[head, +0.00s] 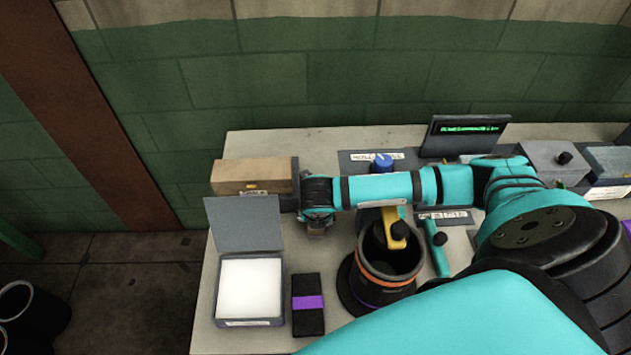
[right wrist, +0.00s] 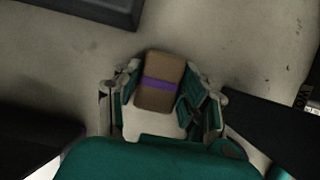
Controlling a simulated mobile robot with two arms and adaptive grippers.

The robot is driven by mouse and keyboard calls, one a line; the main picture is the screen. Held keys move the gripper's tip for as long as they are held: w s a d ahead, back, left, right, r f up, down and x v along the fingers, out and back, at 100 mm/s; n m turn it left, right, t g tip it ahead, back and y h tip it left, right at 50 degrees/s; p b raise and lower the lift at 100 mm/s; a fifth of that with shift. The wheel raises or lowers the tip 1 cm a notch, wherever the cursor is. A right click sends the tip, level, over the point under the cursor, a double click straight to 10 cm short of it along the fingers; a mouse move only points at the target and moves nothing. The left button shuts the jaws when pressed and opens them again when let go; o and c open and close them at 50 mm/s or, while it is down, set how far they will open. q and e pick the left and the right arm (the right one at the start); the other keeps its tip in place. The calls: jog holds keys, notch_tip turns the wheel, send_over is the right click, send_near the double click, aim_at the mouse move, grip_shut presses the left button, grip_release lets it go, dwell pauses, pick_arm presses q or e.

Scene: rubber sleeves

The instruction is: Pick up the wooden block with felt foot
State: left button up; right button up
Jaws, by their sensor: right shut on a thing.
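The wooden block (right wrist: 158,95) is brown with a purple band and sits between the fingers of my right gripper (right wrist: 162,82) in the right wrist view. The fingers press on both its sides, so the gripper is shut on it. In the head view my right gripper (head: 317,224) is at the back left of the table, just right of a wooden box, and mostly covers the block. The felt foot is hidden. I cannot tell the gap between block and table. My left gripper does not show.
An open grey box with a white pad (head: 249,287) and a black block with a purple band (head: 308,306) stand in front. A black cup with an orange ring (head: 387,279) stands to the right. The wooden box (head: 250,175) is behind left.

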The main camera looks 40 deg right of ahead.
notch_tip(320, 180, up, 10)
jog(key=shift+r+b, duration=0.1)
jog(key=shift+b, duration=0.45)
jog(key=o, duration=0.5)
jog(key=c, duration=0.3)
jog(key=shift+c, duration=0.2)
